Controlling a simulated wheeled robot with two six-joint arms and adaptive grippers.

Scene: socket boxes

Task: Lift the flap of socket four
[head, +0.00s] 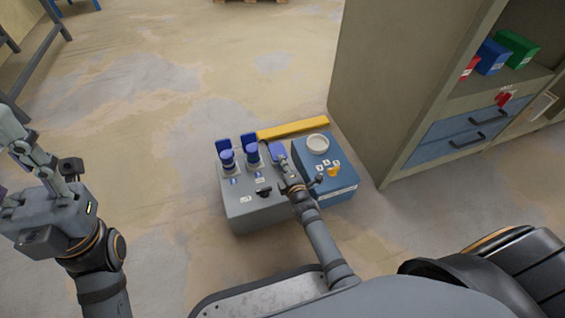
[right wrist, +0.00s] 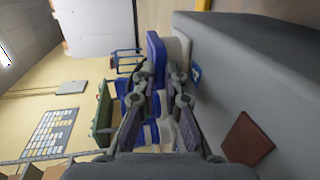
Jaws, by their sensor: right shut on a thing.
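The grey socket box (head: 250,212) stands in the middle of the head view. Two blue plugs (head: 227,159) (head: 252,153) are seated on its top, with upright blue flaps behind them. Another blue flap (head: 277,149) is at the box's right end, by my right gripper (head: 281,163). In the right wrist view, the fingers of my right gripper (right wrist: 161,72) are closed on this blue flap (right wrist: 156,48). The gripper hides the socket there, and the number labels are too small to read. My left gripper (head: 32,160) is at the far left, away from the box; its jaw opening is unclear.
A blue box (head: 340,188) with a pale round ring (head: 317,144) and an orange knob (head: 333,171) stands right beside the socket box. A yellow bar (head: 293,129) lies behind. A cabinet (head: 385,110) rises at the right.

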